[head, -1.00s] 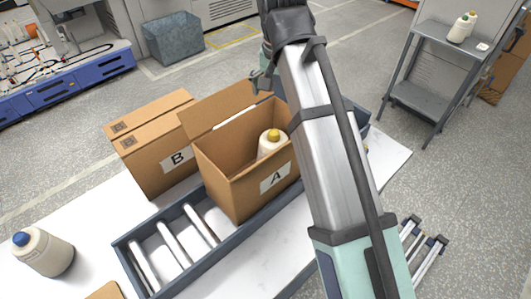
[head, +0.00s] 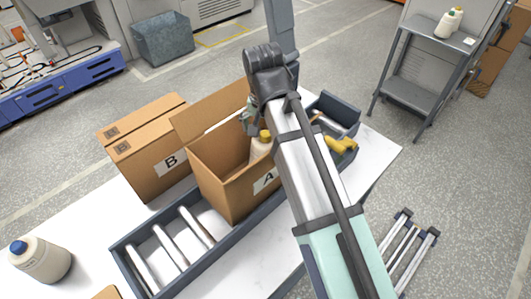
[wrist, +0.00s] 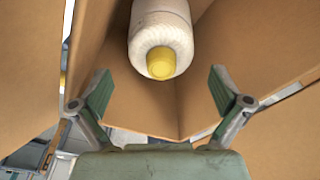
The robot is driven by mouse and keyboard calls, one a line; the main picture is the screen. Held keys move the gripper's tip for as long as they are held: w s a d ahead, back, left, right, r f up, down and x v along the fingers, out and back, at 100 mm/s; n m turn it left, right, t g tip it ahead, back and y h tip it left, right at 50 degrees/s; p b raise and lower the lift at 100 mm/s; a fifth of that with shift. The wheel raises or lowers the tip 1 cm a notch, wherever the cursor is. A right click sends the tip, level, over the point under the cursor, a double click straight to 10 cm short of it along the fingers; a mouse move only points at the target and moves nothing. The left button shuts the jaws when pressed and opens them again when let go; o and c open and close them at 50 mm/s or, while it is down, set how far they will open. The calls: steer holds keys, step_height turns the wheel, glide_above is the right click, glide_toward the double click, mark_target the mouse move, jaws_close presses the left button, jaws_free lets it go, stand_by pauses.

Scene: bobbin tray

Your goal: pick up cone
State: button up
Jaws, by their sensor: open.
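A cream cone of yarn with a yellow tip (head: 262,143) stands inside the open cardboard box marked A (head: 224,187). In the wrist view the cone (wrist: 160,35) is at the top middle, its yellow tip towards me. My gripper (wrist: 160,92) is open and empty, its two fingers apart on either side below the cone, not touching it. In the head view my gripper (head: 250,122) is at the box opening beside the cone's top, partly hidden by my arm. Another cone with a blue tip (head: 40,259) stands at the left end of the table.
Box B (head: 150,160) stands closed, left of box A. Box A sits on a roller tray (head: 123,242); its raised flap is at the back. A yellow object (head: 340,145) lies right of my arm. A grey shelf (head: 425,35) with cones is at the upper right.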

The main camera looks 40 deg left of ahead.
mark_target(266, 140)
steer(key=shift+w+a+f+p, duration=0.2)
steer(key=shift+f+p, duration=0.35)
steer(key=shift+f, duration=0.8)
steer(key=shift+w+a+f+p, duration=0.15)
steer(key=shift+f+p, duration=0.4)
steer(key=shift+f, duration=0.75)
steer(key=shift+d, duration=0.1)
steer(key=c, duration=1.6)
